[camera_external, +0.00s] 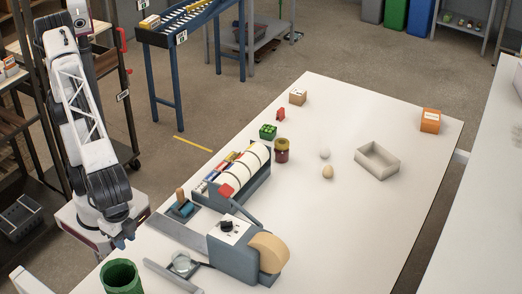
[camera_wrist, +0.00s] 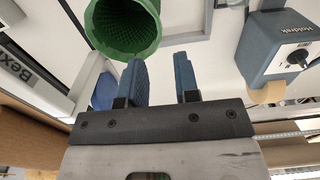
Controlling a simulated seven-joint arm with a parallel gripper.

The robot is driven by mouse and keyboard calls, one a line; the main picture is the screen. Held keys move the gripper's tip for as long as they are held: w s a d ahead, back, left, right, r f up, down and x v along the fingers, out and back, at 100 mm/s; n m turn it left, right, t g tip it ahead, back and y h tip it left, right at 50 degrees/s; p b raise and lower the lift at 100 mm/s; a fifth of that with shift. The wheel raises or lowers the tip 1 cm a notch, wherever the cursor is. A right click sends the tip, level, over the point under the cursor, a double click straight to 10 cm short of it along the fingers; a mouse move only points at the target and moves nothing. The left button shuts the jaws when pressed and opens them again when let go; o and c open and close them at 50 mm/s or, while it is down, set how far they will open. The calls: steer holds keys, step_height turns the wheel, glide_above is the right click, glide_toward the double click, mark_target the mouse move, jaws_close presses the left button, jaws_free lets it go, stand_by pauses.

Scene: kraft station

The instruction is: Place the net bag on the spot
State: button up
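Nothing in view is plainly a net bag. A green, round, open-topped container with a textured, net-like wall (camera_external: 119,279) stands at the near left edge of the table; I cannot tell whether it is the bag. It also shows at the top of the wrist view (camera_wrist: 124,25). A small green item (camera_external: 267,132) sits beyond the rollers. I cannot make out a marked spot on the table. My gripper (camera_external: 124,241) is above the table's left side, behind the green container. Its blue fingers (camera_wrist: 160,80) are apart with nothing between them.
A grey tape dispenser (camera_external: 236,245) and a rack of white rolls (camera_external: 240,172) stand right of my gripper. A dark red jar (camera_external: 282,151), two egg-like objects (camera_external: 327,172), an empty tray (camera_external: 364,167) and an orange box (camera_external: 430,121) lie farther off. The table's right front is clear.

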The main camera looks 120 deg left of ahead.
steer(key=shift+a, duration=0.1)
steer(key=s+a+f+t, duration=0.1)
steer(key=s+a+f, duration=0.1)
steer(key=s+a, duration=1.05)
steer(key=s+a+f+t, duration=0.1)
steer(key=s+a+f, duration=0.1)
steer(key=s+a, duration=1)
steer(key=s+a+f, duration=0.6)
steer(key=s+a, duration=0.1)
steer(key=a, duration=0.1)
steer(key=shift+s+a+t, duration=0.3)
steer(key=shift+s+a, duration=0.05)
steer(key=shift+a, duration=0.05)
